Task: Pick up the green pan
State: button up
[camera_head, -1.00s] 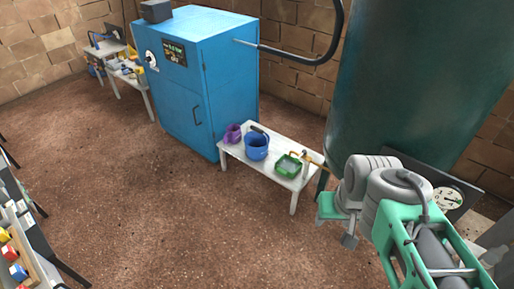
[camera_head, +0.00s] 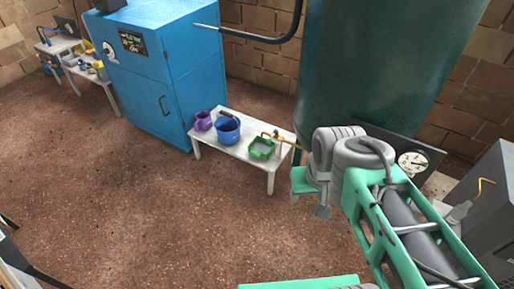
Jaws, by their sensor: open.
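The green pan (camera_head: 262,149) is a small square tray-like vessel with a greyish inside. It sits on the right part of a low white table (camera_head: 238,153). My gripper (camera_head: 323,211) hangs to the right of the table and nearer the camera, apart from the pan. Its fingers are small in the view; it is open and holds nothing that I can see.
A blue pot (camera_head: 227,130) and a purple mug (camera_head: 203,121) stand on the table left of the pan. A brass-coloured tool (camera_head: 282,140) lies by the pan's right side. A blue cabinet (camera_head: 160,80) and a large green tank (camera_head: 385,60) stand behind. The floor in front is clear.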

aim_at(259, 148)
jog(key=u, duration=0.85)
jog(key=i, duration=1.05)
jog(key=u, duration=0.85)
jog(key=i, duration=0.9)
jog(key=z, duration=0.5)
jog(key=i, duration=0.7)
jog(key=z, duration=1.25)
jog(key=i, duration=0.5)
jog(key=z, duration=0.55)
